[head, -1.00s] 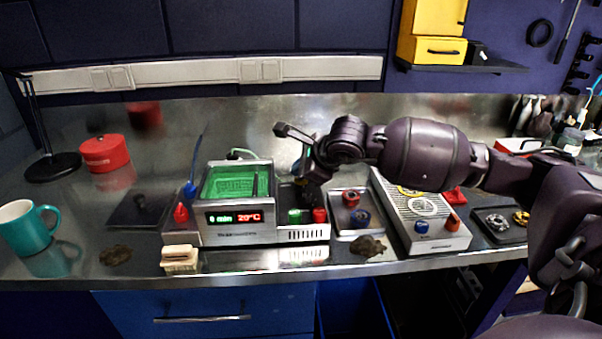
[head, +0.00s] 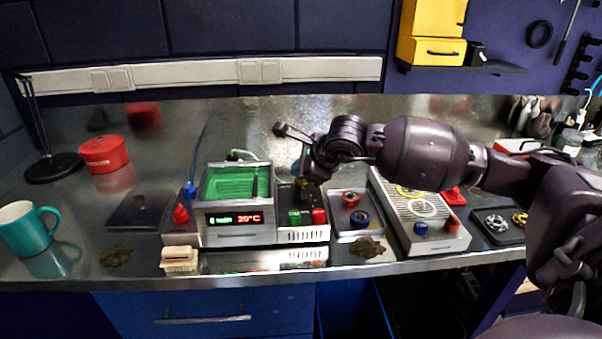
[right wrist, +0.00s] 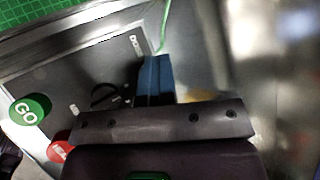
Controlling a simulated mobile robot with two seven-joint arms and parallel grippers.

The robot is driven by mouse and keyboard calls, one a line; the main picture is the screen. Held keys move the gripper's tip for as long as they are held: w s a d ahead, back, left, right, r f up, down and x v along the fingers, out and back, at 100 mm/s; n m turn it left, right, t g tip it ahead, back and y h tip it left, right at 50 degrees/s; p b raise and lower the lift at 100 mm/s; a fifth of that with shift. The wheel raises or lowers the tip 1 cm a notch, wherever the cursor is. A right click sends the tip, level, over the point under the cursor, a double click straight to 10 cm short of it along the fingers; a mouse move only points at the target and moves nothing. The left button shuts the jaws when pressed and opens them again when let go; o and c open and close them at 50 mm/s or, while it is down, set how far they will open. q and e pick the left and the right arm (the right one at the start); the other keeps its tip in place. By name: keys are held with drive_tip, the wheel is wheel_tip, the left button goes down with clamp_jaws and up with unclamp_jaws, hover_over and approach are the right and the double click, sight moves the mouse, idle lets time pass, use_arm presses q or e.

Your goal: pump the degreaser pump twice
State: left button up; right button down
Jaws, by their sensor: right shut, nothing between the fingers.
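A steel cleaning unit (head: 221,237) with a green-lit tank stands mid-bench. No pump label is readable, so I cannot tell for sure which part is the degreaser pump. A red knob-like part (head: 181,214) and a blue part with a blue tube (head: 190,189) are at its left end. A green GO button (head: 294,217) and a red button (head: 318,216) are at its right end; GO also shows in the right wrist view (right wrist: 30,108). My right gripper (head: 304,181) points down over the dark panel behind these buttons, shut and empty. My left gripper is out of view.
A small tray with red and blue parts (head: 361,236) and a slotted steel box (head: 436,246) stand right of the unit. A teal mug (head: 27,232), a red tin (head: 104,154) and a lamp base (head: 53,168) are at the left. A tan brush (head: 180,258) lies in front.

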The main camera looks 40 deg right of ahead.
drive_tip(key=shift+d+r+p, duration=0.1)
drive_tip(key=shift+r+p, duration=0.5)
drive_tip(key=shift+r, duration=2.05)
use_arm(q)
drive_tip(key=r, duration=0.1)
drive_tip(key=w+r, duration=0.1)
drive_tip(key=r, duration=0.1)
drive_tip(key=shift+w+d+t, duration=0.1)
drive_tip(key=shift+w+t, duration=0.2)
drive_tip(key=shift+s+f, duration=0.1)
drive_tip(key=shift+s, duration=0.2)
use_arm(e)
drive_tip(key=shift+r, duration=0.1)
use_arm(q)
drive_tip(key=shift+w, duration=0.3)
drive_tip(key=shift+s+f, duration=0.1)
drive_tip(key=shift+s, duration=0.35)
